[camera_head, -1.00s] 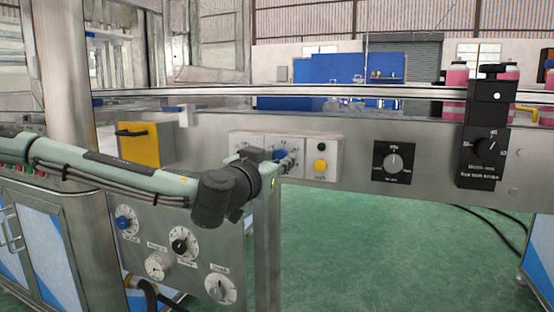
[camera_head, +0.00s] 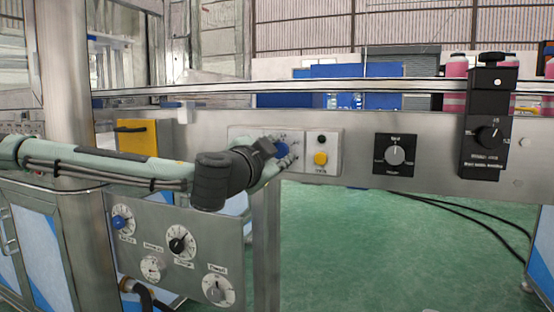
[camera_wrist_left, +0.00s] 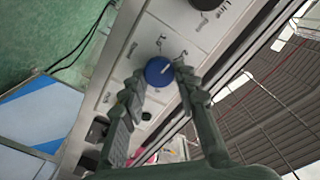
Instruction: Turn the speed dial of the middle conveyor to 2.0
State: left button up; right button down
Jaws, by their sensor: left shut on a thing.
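A blue dial (camera_head: 282,149) sits on a white panel on the conveyor's steel side. In the left wrist view the blue dial (camera_wrist_left: 159,71) has a pale pointer line and printed marks around it. My left gripper (camera_wrist_left: 160,74) is shut on this dial, with one finger on each side. In the head view my left gripper (camera_head: 276,152) reaches it from the left and hides part of the panel. The dial's setting is too small to read. My right gripper is not in view.
Right of the blue dial are a yellow button (camera_head: 320,158), a black-plated dial (camera_head: 395,155) and a black post with another dial (camera_head: 489,135). A lower panel (camera_head: 207,225) carries several dials. A yellow box (camera_head: 145,140) is at the left. Green floor lies open below.

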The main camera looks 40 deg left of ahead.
pick_arm(q)
jog(key=shift+m+b, duration=0.35)
jog(key=shift+m, duration=1.85)
jog(key=o, duration=1.2)
jog(key=shift+c, duration=0.2)
notch_tip(320, 180, up, 10)
